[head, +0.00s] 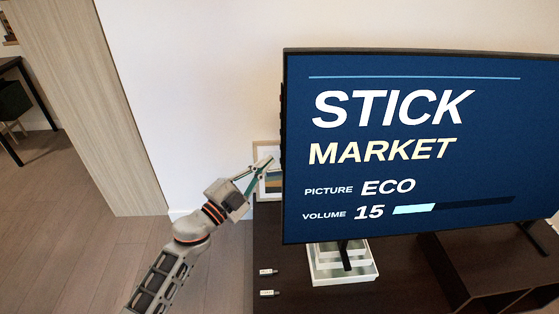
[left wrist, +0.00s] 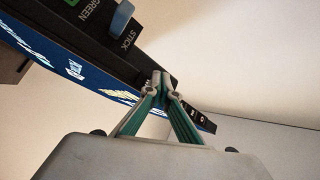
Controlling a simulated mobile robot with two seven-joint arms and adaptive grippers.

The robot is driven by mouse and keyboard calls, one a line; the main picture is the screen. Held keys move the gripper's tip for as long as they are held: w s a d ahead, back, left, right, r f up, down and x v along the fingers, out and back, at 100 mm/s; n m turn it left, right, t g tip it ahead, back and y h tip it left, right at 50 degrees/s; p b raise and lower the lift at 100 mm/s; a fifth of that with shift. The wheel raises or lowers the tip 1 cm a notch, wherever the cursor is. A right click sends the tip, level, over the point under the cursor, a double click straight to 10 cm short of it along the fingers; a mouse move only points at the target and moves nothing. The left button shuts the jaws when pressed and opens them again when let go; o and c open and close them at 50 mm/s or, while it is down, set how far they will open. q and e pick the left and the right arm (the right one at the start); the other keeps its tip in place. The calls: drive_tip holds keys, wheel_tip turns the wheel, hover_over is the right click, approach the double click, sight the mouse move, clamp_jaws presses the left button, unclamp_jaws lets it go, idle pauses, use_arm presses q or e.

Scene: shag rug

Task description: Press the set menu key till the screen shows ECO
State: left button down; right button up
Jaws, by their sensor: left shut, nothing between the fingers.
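The screen (head: 420,140) stands on a dark cabinet and reads STICK MARKET, PICTURE ECO and VOLUME 15. Its edge panel (left wrist: 103,38) shows in the left wrist view, with GREEN and STICK labels and a blue stick (left wrist: 122,17) plugged in. Small marked spots (left wrist: 201,122) sit farther along that edge, too small to read, so I cannot pick out the set menu key. My left gripper (head: 267,161) is shut and empty, its tips close to the screen's left edge; it also shows in the left wrist view (left wrist: 160,77). I cannot tell whether the tips touch. My right gripper is out of view.
The dark cabinet (head: 400,280) bears a white tray (head: 345,277) under the screen and two small labelled sticks (head: 268,271) (head: 269,293) at its left. A framed picture (head: 268,187) stands behind the gripper.

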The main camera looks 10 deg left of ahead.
use_arm(q)
drive_tip(key=a, duration=0.2)
drive_tip(key=s+a, duration=0.1)
drive_tip(key=a, duration=0.1)
drive_tip(key=shift+s+a, duration=0.2)
drive_tip(key=shift+a, duration=0.2)
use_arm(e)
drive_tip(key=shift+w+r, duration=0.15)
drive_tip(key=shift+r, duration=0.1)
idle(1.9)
use_arm(q)
drive_tip(key=s+f+n+g+y+p, duration=0.2)
drive_tip(key=s+f+n, duration=0.2)
drive_tip(key=s+f, duration=0.3)
drive_tip(key=s+d+f+n+g+y+p, duration=0.1)
drive_tip(key=s+f+n+g+y+p, duration=0.1)
drive_tip(key=s+f, duration=0.6)
drive_tip(key=s+f+n+g+y+p, duration=0.2)
drive_tip(key=s+f+n, duration=0.5)
drive_tip(key=s, duration=1)
drive_tip(key=shift+d+f+g+y, duration=0.2)
drive_tip(key=shift+f+g+y, duration=0.4)
drive_tip(key=shift+f+y, duration=0.15)
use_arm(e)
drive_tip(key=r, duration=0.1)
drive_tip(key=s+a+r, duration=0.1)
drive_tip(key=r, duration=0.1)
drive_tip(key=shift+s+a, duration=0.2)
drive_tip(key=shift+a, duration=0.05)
